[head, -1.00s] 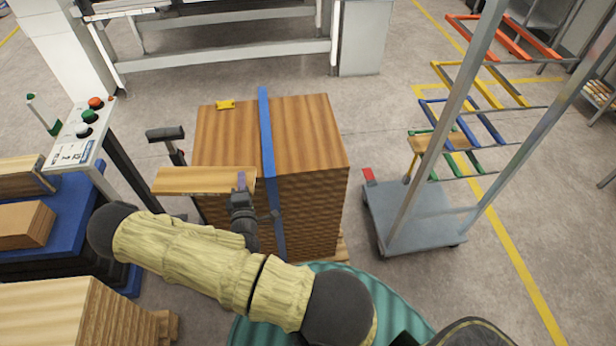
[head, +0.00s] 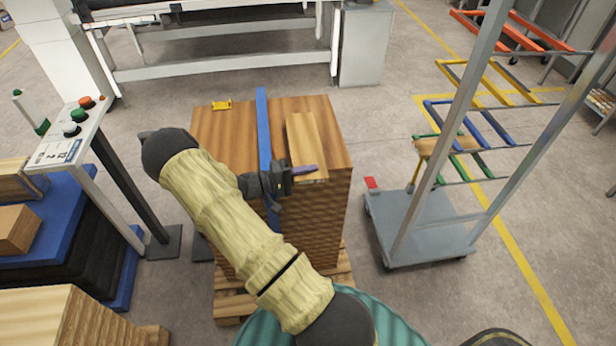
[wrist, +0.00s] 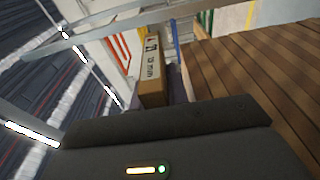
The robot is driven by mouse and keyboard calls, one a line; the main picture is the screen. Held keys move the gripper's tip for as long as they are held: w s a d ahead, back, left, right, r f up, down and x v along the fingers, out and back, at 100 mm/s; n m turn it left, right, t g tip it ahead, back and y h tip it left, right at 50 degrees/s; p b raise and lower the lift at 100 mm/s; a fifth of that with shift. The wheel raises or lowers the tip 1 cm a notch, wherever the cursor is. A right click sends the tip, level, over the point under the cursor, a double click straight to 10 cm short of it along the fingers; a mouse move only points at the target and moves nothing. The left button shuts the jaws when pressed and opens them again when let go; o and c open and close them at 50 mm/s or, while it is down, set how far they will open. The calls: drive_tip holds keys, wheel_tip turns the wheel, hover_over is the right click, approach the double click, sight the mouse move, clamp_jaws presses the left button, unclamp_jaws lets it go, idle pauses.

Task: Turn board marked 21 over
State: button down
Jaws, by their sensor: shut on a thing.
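A narrow wooden board (head: 306,138) is in my gripper (head: 293,174), which is shut on its near end. In the head view the board lies over the right part of the stack top, right of the blue strap; I cannot tell whether it touches the stack. In the wrist view a board end (wrist: 151,72) shows dark printed marks, too small and tilted to read surely. The stack of boards (head: 312,225) stands on a pallet (head: 235,303). My dark wrist hides part of the stack's front edge and strap.
A blue strap (head: 263,120) crosses the stack, with a yellow item (head: 221,105) at its back left. A button panel (head: 68,140) stands left. Open floor lies between stack and cart.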

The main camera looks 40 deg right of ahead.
idle(0.4)
drive_tip(key=shift+f+b, duration=0.8)
drive_tip(key=shift+f, duration=0.45)
drive_tip(key=c, duration=1.3)
unclamp_jaws()
drive_tip(key=shift+a, duration=0.1)
drive_tip(key=b+v, duration=0.3)
drive_tip(key=v, duration=1.4)
drive_tip(key=shift+a, duration=0.1)
